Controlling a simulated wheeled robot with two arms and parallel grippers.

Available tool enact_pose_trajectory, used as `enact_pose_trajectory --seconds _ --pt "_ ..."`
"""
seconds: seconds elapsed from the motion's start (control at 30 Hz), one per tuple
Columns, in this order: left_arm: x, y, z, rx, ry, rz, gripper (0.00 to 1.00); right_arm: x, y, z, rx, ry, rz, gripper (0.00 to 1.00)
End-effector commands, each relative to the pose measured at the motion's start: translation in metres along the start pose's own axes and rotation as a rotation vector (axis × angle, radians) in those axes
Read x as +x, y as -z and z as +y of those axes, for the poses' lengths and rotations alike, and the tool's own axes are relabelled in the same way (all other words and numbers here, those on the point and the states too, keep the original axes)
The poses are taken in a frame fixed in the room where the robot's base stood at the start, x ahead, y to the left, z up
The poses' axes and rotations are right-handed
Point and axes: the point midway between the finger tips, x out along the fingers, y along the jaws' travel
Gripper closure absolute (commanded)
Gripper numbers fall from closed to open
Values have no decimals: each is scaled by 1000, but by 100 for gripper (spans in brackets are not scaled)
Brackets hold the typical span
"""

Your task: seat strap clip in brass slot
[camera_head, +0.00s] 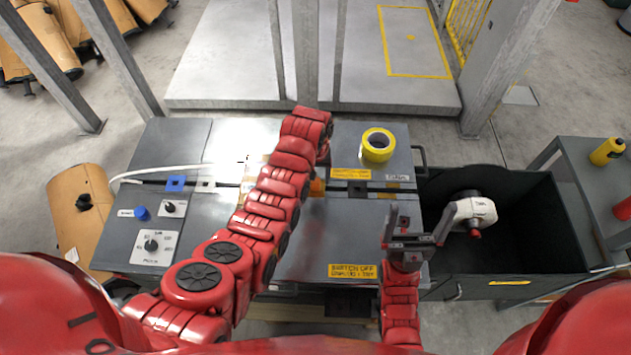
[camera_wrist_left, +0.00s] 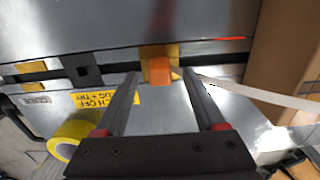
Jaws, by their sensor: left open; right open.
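In the left wrist view an orange clip (camera_wrist_left: 159,71) is over a brass slot plate (camera_wrist_left: 147,52) in the dark groove. I cannot tell how deep it sits. A white strap (camera_wrist_left: 256,96) runs from near the clip to the right; it also shows in the head view (camera_head: 160,171). My left gripper (camera_wrist_left: 161,74) is open, its fingertips on either side of the clip with gaps visible. In the head view my left arm hides this gripper, and only a bit of orange (camera_head: 317,187) shows beside it. My right gripper (camera_head: 412,222) is open and empty over the bench's right front.
A blue plate (camera_head: 175,183) and a dark square slot (camera_wrist_left: 85,70) lie along the groove. Yellow tape (camera_head: 377,145) is at the back right. A white device (camera_head: 477,208) is by my right gripper, over a dark bin (camera_head: 535,262). A knob panel (camera_head: 153,246) is front left.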

Motion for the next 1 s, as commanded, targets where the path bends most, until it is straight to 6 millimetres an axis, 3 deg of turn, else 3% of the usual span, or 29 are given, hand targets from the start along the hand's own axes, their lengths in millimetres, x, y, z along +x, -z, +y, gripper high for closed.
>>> enact_pose_trajectory --seconds 0.27,0.3,0.5,0.7,1.0 --pt "-56 2 1 -1 -2 10 28 -17 -3 -1 0 0 0 0" --pt "-77 1 0 -1 -1 2 28 6 1 0 0 0 -1 0" --pt "-115 0 0 -1 0 1 28 42 7 2 0 0 0 0" --pt "-137 1 0 0 0 2 28 63 11 3 0 0 0 0" --pt "-141 1 0 0 0 2 28 67 11 3 0 0 0 0"
